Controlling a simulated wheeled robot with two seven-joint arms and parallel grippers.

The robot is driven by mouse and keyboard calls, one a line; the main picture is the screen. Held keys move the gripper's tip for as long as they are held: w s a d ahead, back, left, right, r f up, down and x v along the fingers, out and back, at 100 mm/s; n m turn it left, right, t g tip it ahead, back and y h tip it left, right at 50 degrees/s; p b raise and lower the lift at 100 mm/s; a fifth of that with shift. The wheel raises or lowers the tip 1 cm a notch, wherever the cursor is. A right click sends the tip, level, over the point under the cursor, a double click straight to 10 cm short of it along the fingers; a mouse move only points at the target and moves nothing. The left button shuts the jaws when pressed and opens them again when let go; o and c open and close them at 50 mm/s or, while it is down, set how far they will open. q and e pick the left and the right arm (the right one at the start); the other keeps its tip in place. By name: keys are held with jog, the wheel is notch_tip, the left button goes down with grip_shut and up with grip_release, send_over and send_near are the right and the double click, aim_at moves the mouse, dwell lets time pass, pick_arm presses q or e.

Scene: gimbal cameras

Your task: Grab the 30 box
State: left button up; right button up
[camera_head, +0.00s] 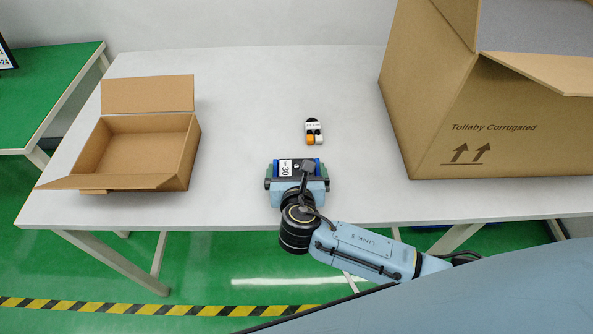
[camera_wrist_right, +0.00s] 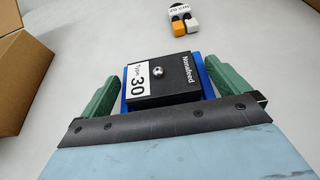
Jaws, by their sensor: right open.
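The 30 box (camera_wrist_right: 172,78) is a small black box with blue sides and a white label reading "Type 30"; the word "Nonafeed" is printed on its top. In the head view the 30 box (camera_head: 297,165) is at the near edge of the white table, partly covered by my right gripper (camera_head: 297,174). In the right wrist view my right gripper (camera_wrist_right: 164,77) is open, with one green finger on each side of the box. I cannot tell whether the fingers touch it. My left gripper is out of view.
An open cardboard box (camera_head: 150,139) stands on the table (camera_head: 237,90) at left. A large open carton (camera_head: 432,115) stands at right. A small orange, white and black item (camera_head: 313,132) lies beyond my gripper. The table between the cartons is otherwise clear.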

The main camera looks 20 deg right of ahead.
jog(key=c, duration=1.1)
